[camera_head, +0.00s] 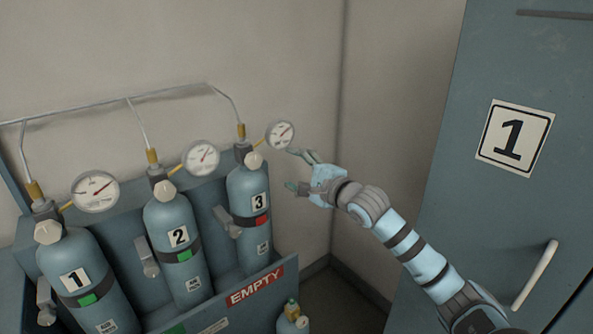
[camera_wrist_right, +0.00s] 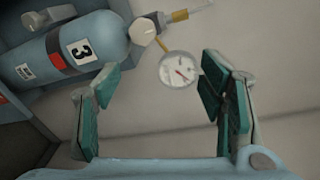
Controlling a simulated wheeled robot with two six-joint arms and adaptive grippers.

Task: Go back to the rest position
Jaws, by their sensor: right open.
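My right gripper (camera_head: 295,171) is open and empty, just right of the gauge on cylinder 3 in the head view. Its two green-padded fingers (camera_wrist_right: 160,100) stand wide apart in the right wrist view. Cylinder 3 (camera_head: 249,205) has a red tag and stands upright in the rack; it also shows in the right wrist view (camera_wrist_right: 50,55). Its round gauge (camera_head: 280,134) appears beyond and between the fingers in the right wrist view (camera_wrist_right: 179,70); I see no grip on it. My left gripper is not in view.
Cylinder 1 (camera_head: 85,268) and cylinder 2 (camera_head: 173,235), both with green tags, stand in the blue rack marked EMPTY (camera_head: 255,287). A small cylinder (camera_head: 292,321) stands below the rack's right end. A cabinet marked 1 (camera_head: 490,210) with a pale handle (camera_head: 537,275) is at right.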

